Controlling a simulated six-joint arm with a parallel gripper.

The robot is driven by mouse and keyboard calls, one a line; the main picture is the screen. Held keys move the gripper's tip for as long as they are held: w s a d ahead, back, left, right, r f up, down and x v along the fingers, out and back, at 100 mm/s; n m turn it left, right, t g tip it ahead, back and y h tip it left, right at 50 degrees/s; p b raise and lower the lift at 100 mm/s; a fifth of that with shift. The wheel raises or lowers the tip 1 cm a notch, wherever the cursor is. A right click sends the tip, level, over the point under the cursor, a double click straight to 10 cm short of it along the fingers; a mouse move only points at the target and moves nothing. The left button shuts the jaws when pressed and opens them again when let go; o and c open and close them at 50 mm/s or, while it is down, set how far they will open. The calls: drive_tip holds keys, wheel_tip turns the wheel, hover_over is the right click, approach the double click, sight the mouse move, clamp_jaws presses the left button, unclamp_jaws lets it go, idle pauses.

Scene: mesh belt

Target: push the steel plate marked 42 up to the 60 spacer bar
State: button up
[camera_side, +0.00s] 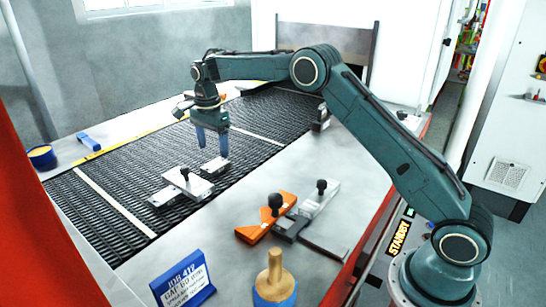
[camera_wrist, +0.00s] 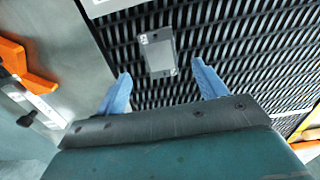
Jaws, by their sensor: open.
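A small grey steel plate (camera_side: 214,165) lies flat on the mesh belt. In the wrist view the plate (camera_wrist: 159,55) has a pale label at its far end; its number is too small to read. A pale bar with a black knob (camera_side: 188,183) lies on the belt to the plate's left, with a gap visible between plate and pale bar edge (camera_wrist: 105,6) in the wrist view. I cannot read a 60 on it. My gripper (camera_side: 212,151) is open, blue fingers pointing down above the plate. In the wrist view the fingertips (camera_wrist: 161,71) straddle its near end; contact is unclear.
Another grey plate (camera_side: 160,199) lies beyond the knobbed bar. An orange bar (camera_side: 265,220) and a grey bar with a knob (camera_side: 320,200) lie on the metal side table. A blue job sign (camera_side: 184,281) and a wooden-handled tool (camera_side: 274,275) stand in front. Belt behind the plate is clear.

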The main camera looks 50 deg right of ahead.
sight(215, 164)
drive_tip(key=shift+f, duration=2.7)
drive_tip(key=c, duration=1.4)
drive_tip(key=shift+a, duration=2.1)
drive_tip(key=o, duration=1.4)
